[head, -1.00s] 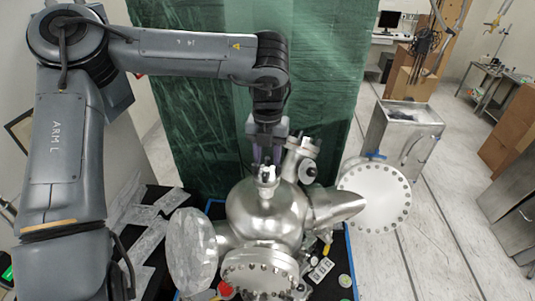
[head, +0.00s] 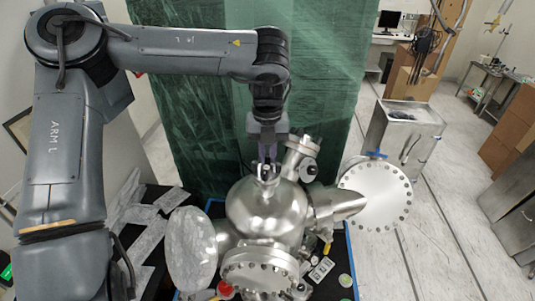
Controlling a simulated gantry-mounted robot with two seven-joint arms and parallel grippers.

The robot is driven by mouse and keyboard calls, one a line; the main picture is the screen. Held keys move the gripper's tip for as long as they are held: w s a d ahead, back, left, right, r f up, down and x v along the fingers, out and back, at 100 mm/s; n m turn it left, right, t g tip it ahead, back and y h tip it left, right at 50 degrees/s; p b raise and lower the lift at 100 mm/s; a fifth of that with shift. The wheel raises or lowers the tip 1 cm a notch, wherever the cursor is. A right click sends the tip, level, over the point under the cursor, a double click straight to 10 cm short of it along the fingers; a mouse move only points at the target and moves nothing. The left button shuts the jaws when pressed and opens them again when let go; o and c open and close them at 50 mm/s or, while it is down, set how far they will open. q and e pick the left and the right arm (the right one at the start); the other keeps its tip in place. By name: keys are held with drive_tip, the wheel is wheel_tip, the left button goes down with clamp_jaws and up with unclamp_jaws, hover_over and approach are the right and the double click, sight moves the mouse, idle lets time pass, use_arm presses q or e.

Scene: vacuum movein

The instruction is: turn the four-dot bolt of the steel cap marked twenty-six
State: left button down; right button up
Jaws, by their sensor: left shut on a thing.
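The steel chamber (head: 262,212) stands in the middle of the head view, with several flanged ports. A small steel cap (head: 267,177) sits on the short port at its top. My left gripper (head: 266,161) points down onto this cap and is shut on what looks like a bolt there. The bolt is mostly hidden by the fingers, and the number and dots are too small to read. Another capped port (head: 303,155) rises tilted just to the right of the gripper. My right gripper is not in view.
A large round flange (head: 375,196) stands at the right, and a foil-covered one (head: 191,249) at the left. A bolted front flange (head: 260,270) faces me. Small items lie on the black mat around the chamber. A green curtain (head: 200,120) hangs behind.

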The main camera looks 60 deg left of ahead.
sight(268, 155)
use_arm(q)
drive_tip(key=shift+n+b, duration=0.6)
drive_tip(key=shift+n, duration=1.2)
drive_tip(key=c, duration=1.1)
unclamp_jaws()
drive_tip(key=shift+r, duration=0.6)
wheel_tip(268, 155, up, 10)
drive_tip(key=shift+f, duration=0.2)
